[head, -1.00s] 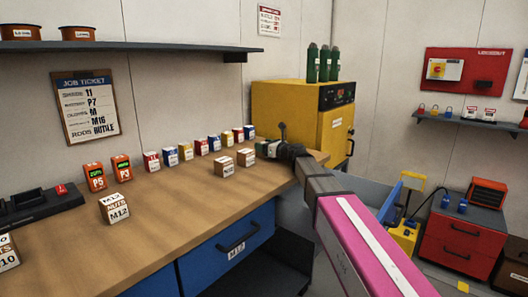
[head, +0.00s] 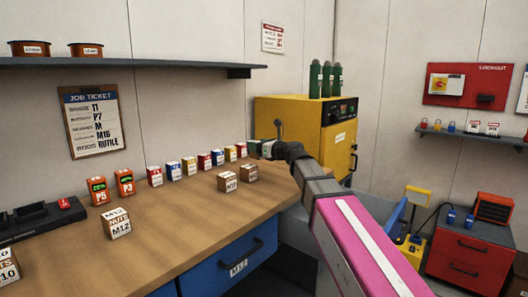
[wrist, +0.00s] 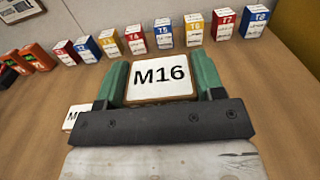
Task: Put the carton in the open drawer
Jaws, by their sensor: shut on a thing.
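The carton (wrist: 160,80), white-topped and marked M16, sits between the green fingers of my gripper (wrist: 163,84) in the wrist view. My gripper (head: 266,150) is shut on it above the far right end of the bench. In the head view only a small pale part of the carton shows between the fingers. A blue panel with grey walls behind it (head: 396,218) looks like the front of the open drawer, right of the bench.
Two cartons (head: 228,181) (head: 250,172) stand near my gripper on the bench (head: 165,235). A row of small coloured boxes (head: 189,166) stands behind. A shut blue drawer (head: 235,262) is in the bench front. A yellow cabinet (head: 290,125) stands beyond the bench.

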